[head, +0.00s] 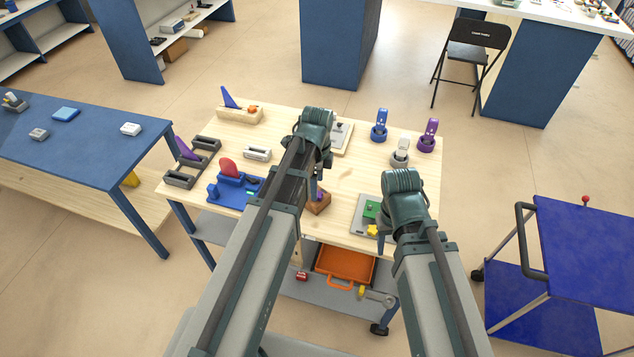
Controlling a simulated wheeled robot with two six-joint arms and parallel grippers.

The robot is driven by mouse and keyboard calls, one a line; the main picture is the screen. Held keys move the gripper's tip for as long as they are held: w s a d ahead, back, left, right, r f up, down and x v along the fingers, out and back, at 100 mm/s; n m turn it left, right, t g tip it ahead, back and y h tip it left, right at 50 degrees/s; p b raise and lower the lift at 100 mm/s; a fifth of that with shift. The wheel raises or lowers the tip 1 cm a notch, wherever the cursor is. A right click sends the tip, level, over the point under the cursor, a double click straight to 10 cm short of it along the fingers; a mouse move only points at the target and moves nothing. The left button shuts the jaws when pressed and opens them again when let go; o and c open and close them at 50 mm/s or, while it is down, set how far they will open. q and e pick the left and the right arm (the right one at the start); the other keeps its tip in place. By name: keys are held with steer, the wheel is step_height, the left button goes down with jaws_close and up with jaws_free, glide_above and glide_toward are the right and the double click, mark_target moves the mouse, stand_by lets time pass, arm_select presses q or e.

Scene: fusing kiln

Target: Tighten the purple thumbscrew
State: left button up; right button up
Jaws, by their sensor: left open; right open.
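A small purple piece, likely the purple thumbscrew (319,196), shows on a brown wooden block (319,206) near the front middle of the wooden table. My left gripper (318,183) points down just above this block, partly hidden behind my own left arm. It is open, and whether its fingers touch the purple piece cannot be told. My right gripper (386,222) is open, mostly hidden under its wrist, near a grey plate (361,217) with a green block and a yellow piece.
The wooden table (345,180) also holds a blue fixture (229,190) with a red part, grey trays (180,179), and blue (379,127) and purple (428,135) upright pieces in rings. An orange bin (345,264) sits below. A blue cart (585,245) stands right.

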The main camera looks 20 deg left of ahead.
arm_select(q)
step_height(320, 180, down, 4)
steer(key=shift+r+b, duration=0.25)
steer(key=shift+b, duration=1)
arm_select(e)
step_height(320, 180, down, 4)
steer(key=shift+r, duration=0.25)
arm_select(q)
jaws_close()
steer(key=m, duration=0.4)
steer(key=shift+m, duration=0.6)
steer(key=m, duration=0.2)
steer(key=shift+m, duration=1.6)
